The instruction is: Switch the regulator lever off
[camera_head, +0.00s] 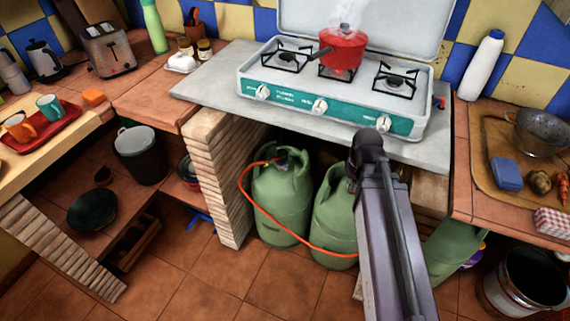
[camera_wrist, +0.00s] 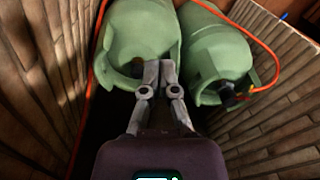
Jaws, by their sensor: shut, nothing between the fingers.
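The black regulator (camera_head: 283,158) sits on top of the left green gas bottle (camera_head: 280,200) in the head view, with an orange hose (camera_head: 245,190) running from it. In the wrist view the dark regulator (camera_wrist: 228,93) shows at the collar of the right-hand bottle (camera_wrist: 215,55). My gripper (camera_wrist: 160,66) is shut and empty. Its fingertips appear in front of the other bottle's collar (camera_wrist: 120,70), to the left of the regulator. In the head view my arm stands before the counter opening, and the fingers cannot be made out.
Brick walls (camera_wrist: 270,110) flank the bottles closely. A second green bottle (camera_head: 335,222) stands beside the first, partly behind my arm. Above, a stove (camera_head: 330,90) with a steaming red pot (camera_head: 342,48) stands on the grey slab (camera_head: 215,85). The tiled floor in front (camera_head: 240,285) is clear.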

